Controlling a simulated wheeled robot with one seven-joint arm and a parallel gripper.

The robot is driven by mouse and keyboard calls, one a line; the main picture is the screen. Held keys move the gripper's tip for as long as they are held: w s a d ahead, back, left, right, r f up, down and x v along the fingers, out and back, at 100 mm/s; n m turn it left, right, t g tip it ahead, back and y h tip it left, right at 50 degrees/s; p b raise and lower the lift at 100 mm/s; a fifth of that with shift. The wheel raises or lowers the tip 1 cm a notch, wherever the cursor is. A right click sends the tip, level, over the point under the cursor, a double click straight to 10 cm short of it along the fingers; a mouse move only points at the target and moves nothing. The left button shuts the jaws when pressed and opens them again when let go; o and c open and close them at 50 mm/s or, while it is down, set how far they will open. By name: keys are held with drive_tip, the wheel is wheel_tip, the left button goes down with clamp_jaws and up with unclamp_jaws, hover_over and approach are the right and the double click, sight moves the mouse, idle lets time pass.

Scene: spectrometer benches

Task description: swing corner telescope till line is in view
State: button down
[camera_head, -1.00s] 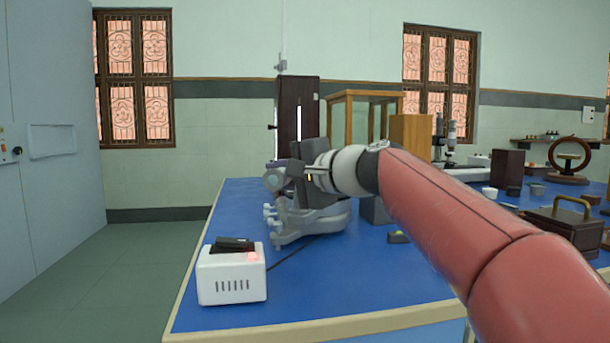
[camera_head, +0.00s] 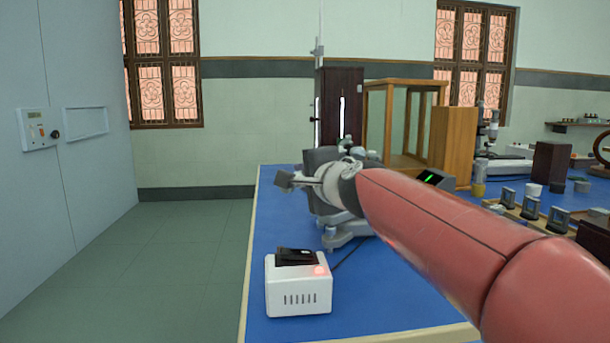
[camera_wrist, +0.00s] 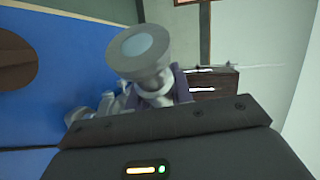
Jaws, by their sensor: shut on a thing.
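The spectrometer (camera_head: 345,236) stands on the blue bench near its left edge, partly hidden behind my wrist and arm. Its telescope (camera_wrist: 140,50) fills the upper middle of the wrist view, a grey flared end with a pale round lens facing the camera. What looks like the same end (camera_head: 285,181) juts left of my wrist in the head view. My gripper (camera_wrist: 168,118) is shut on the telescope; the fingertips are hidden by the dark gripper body. A small dark screen (camera_head: 432,178) with a green line shows behind my arm.
A white box with a red light (camera_head: 298,284) stands at the bench's front left. A dark lamp housing (camera_head: 355,92) with a bright slit stands behind the spectrometer. A wooden frame (camera_head: 388,115) is right of it. Open floor (camera_head: 170,250) lies left of the bench.

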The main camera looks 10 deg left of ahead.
drive_tip(key=c, duration=1.2)
unclamp_jaws()
drive_tip(key=shift+c, duration=0.2)
drive_tip(key=b+v, duration=0.2)
drive_tip(key=v, duration=0.5)
drive_tip(key=shift+s+d, duration=0.2)
drive_tip(key=shift+s, duration=0.15)
